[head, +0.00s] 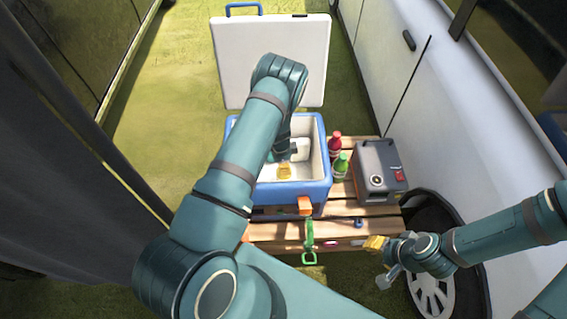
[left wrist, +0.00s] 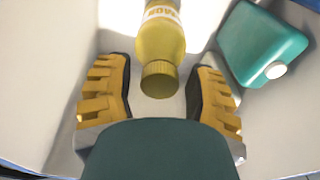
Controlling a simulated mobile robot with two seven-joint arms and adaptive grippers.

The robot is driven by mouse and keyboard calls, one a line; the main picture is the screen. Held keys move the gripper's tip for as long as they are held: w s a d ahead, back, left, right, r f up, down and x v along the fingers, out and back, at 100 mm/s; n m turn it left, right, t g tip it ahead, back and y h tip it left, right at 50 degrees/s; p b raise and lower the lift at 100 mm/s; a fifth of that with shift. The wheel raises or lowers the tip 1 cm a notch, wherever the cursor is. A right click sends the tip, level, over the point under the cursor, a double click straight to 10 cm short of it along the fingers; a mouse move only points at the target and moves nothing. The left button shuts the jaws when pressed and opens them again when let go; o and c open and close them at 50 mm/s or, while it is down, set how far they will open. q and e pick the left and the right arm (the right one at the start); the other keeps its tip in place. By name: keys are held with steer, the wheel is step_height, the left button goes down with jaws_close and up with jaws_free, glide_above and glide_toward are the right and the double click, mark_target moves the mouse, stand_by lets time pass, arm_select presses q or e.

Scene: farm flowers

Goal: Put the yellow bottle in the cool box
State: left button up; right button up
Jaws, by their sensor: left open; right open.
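The cool box (head: 318,190) is blue with a white inside and stands open on a wooden slatted table. My left arm reaches down into it and largely hides its inside. In the left wrist view the yellow bottle (left wrist: 162,42) lies within white walls, cap toward me. My left gripper (left wrist: 159,68) is open, with one finger on each side of the bottle's cap end and visible gaps. A small yellow patch shows inside the box in the head view; I cannot tell if it is bottle or finger. My right gripper (head: 379,258) is open and empty beside the table's front right.
A teal container with a white cap (left wrist: 262,45) lies right of the bottle. A red bottle (head: 335,145), a green bottle (head: 340,167) and a grey device (head: 379,172) stand right of the box. A green tool (head: 310,243) lies at the table's front edge. The raised lid (head: 240,60) stands behind.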

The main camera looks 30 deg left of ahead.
arm_select(q)
steer(key=shift+r, duration=0.1)
steer(key=shift+r, duration=0.35)
step_height(320, 180, up, 11)
steer(key=p, duration=0.2)
steer(key=s+d+r+n+h, duration=0.1)
steer(key=s+d+r+n, duration=0.1)
steer(key=s+d+n, duration=0.4)
steer(key=s+d+r+n+t+h, duration=0.1)
steer(key=s+d+n, duration=0.5)
steer(key=s+d, duration=0.8)
step_height(320, 180, up, 2)
steer(key=shift+r+h, duration=0.15)
steer(key=shift+h, duration=0.35)
steer(key=shift+o, duration=0.3)
steer(key=shift+w, duration=0.1)
